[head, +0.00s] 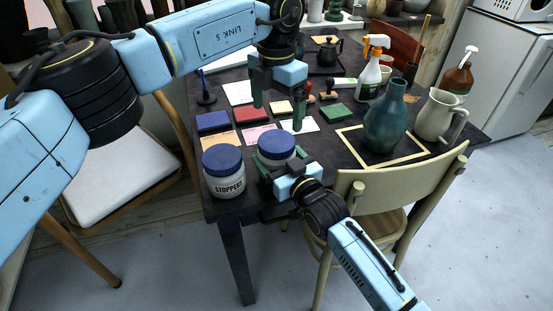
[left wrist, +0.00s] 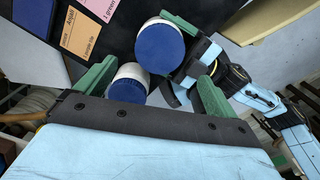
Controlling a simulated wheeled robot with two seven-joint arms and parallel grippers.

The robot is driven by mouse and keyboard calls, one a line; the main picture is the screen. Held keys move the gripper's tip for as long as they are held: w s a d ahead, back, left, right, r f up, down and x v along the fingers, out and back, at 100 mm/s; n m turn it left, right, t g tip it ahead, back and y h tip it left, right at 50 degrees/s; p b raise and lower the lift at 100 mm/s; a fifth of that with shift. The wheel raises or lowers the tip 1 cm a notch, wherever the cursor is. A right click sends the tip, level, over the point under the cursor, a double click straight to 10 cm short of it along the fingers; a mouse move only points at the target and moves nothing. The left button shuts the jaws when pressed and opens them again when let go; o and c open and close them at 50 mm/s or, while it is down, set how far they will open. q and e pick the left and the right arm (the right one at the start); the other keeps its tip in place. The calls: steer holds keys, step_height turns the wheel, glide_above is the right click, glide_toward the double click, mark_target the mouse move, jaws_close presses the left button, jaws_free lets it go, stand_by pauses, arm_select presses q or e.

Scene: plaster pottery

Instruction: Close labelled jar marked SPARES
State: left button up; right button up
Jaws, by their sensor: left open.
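A white jar with a blue top, labelled STOPPERS (head: 224,181), stands at the table's near left corner. A second blue-topped jar (head: 277,146) stands just right of it. Its label is hidden, and I cannot tell whether its lid is fully seated. My right gripper (head: 284,167) has its green fingers on either side of this second jar, low on its body. My left gripper (head: 278,108) is open and empty, above the table beyond the jars. In the left wrist view, the second jar's blue top (left wrist: 159,48) and the STOPPERS jar's top (left wrist: 127,90) show between and beyond its fingers.
A teal vase (head: 386,120), a cream pitcher (head: 437,114) and a spray bottle (head: 370,72) stand on the right of the table (head: 335,160). Cards and coloured pads, including a blue pad (head: 212,121), lie behind the jars. A chair (head: 400,182) stands at the front right.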

mark_target(277, 140)
arm_select(q)
steer(key=n, duration=0.3)
steer(key=shift+r+n, duration=0.2)
steer(key=shift+n, duration=0.1)
steer(key=shift+f, duration=4.05)
steer(key=c, duration=1)
steer(key=o, duration=1.1)
